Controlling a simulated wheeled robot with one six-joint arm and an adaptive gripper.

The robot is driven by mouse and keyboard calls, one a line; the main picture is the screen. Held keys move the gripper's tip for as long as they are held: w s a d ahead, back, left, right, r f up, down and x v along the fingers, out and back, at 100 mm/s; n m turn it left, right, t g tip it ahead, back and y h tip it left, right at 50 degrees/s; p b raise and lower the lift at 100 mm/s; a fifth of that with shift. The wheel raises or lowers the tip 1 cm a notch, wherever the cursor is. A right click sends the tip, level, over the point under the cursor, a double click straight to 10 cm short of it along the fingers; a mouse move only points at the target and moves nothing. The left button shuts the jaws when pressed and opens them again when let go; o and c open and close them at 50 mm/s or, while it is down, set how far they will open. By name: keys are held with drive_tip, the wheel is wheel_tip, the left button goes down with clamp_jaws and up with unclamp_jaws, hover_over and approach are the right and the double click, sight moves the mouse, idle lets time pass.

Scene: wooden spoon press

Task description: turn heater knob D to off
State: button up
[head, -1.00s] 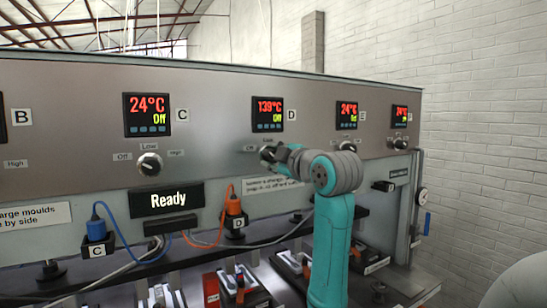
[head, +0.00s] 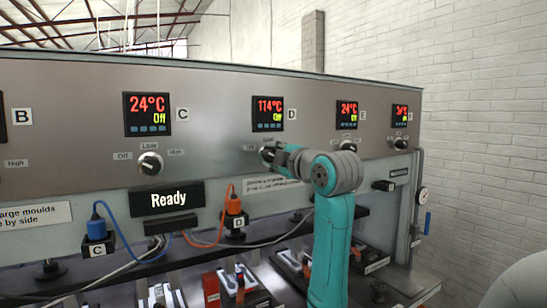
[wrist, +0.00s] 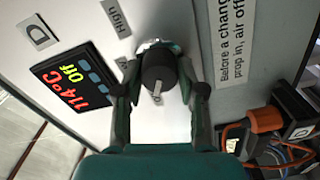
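Heater knob D (wrist: 158,68) is a dark round knob with a silver base on the panel. In the wrist view it sits between the two fingertips of my gripper (wrist: 159,62), one on each side; I cannot tell whether both touch it. Its pale pointer faces down in that view, away from the High label (wrist: 117,16). The display of heater D (wrist: 74,80) reads 114°C with Off under it in the wrist view.
Knob C (head: 150,163) is to the left and knobs E (head: 347,145) and F (head: 400,143) are to the right. A notice plate (wrist: 234,45), an orange plug (wrist: 266,119) and cables lie below knob D. The Ready sign (head: 167,199) is at lower left.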

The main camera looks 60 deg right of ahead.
drive_tip(key=o, duration=0.3)
drive_tip(key=shift+o, duration=0.2)
drive_tip(key=v, duration=1.2)
drive_tip(key=shift+f, duration=0.1)
